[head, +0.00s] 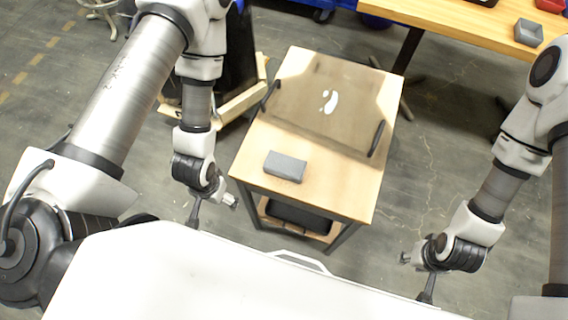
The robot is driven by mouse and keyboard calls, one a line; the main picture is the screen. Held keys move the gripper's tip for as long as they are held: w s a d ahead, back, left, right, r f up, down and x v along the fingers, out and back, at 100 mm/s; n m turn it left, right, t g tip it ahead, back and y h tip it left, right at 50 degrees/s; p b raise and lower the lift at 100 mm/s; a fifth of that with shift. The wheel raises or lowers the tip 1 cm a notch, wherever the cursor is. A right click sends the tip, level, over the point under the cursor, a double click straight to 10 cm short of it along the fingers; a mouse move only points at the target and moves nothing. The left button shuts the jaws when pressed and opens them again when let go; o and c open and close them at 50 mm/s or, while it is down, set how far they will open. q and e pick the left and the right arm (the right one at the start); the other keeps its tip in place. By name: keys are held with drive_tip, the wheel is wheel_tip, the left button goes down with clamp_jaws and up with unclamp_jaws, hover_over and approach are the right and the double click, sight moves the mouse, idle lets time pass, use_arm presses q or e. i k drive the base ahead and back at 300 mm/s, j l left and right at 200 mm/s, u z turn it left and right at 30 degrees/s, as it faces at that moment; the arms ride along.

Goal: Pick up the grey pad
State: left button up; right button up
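The grey pad (285,166) is a small rectangular block lying flat near the front left of a small wooden table (352,196). Nothing holds it. My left gripper (213,212) is left of the table and below the pad in the picture, apart from both. Its fingers are spread and nothing shows between them. My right gripper (415,279) is right of the table's front corner, far from the pad, also with spread fingers and empty.
A brown tray (348,128) with dark side handles and a white mark covers the table's rear part. A dark bin (298,217) sits on the shelf below. A wooden bench (450,22) at top right bears a grey container (528,32) and a red one (551,5).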

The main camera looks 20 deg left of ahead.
sight(292, 169)
drive_tip(key=k+z, duration=0.25)
drive_tip(key=k, duration=0.2)
drive_tip(key=k+l+z, duration=0.25)
drive_tip(key=k, duration=0.15)
drive_tip(key=i, duration=0.45)
